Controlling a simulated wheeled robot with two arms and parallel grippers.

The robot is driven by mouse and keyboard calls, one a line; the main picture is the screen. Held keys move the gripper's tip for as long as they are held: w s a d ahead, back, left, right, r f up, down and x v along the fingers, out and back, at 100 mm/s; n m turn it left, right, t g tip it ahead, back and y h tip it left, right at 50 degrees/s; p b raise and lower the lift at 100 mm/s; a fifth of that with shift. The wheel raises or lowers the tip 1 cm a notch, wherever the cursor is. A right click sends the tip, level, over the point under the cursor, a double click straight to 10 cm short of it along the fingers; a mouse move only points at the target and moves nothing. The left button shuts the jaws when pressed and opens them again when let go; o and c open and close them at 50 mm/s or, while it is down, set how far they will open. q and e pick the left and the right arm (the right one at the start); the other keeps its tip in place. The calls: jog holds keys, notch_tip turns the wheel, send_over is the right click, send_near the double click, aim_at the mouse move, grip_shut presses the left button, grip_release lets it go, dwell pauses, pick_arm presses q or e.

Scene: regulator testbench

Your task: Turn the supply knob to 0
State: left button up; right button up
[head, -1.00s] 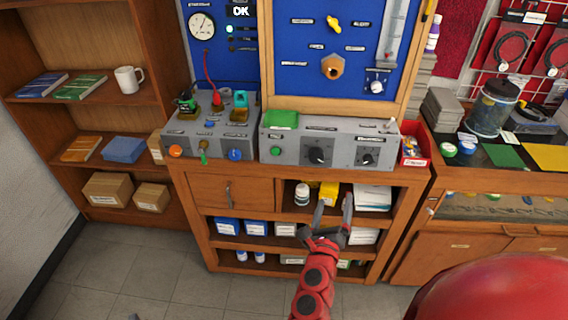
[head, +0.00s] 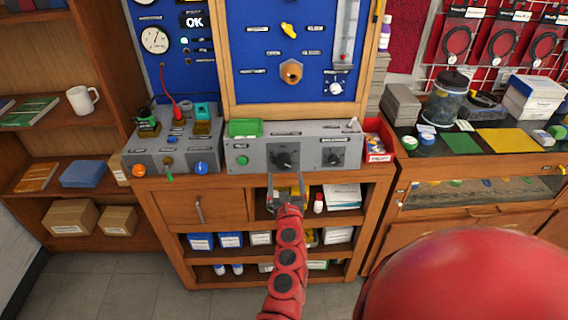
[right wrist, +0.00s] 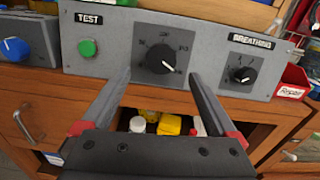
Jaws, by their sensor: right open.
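The large black knob (head: 286,160) sits on the front of the right grey test box (head: 255,155). It shows large in the right wrist view (right wrist: 160,58), with its white pointer mark toward the lower right. I cannot read its name label. A smaller black knob (right wrist: 243,74) under a "BREATHING" label is to its right. A green button (right wrist: 87,47) beside "TEST" is to its left. My right gripper (head: 286,179) is open and empty just in front of and below the large knob. In the wrist view the fingertips (right wrist: 160,76) flank the knob's lower part, seemingly without touching. My left gripper is not in view.
A grey box (head: 172,151) with orange and blue knobs stands to the left. A red bin (head: 378,145) is close on the right. Below, the wooden cabinet (head: 165,183) has open shelves with bottles and boxes. A blue gauge board (head: 250,60) stands behind.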

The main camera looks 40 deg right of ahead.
aim_at(284, 165)
jog(key=p+x, duration=0.1)
jog(key=x, duration=0.5)
jog(key=shift+w+d, duration=0.25)
jog(key=shift+w, duration=0.05)
jog(key=c, duration=1.4)
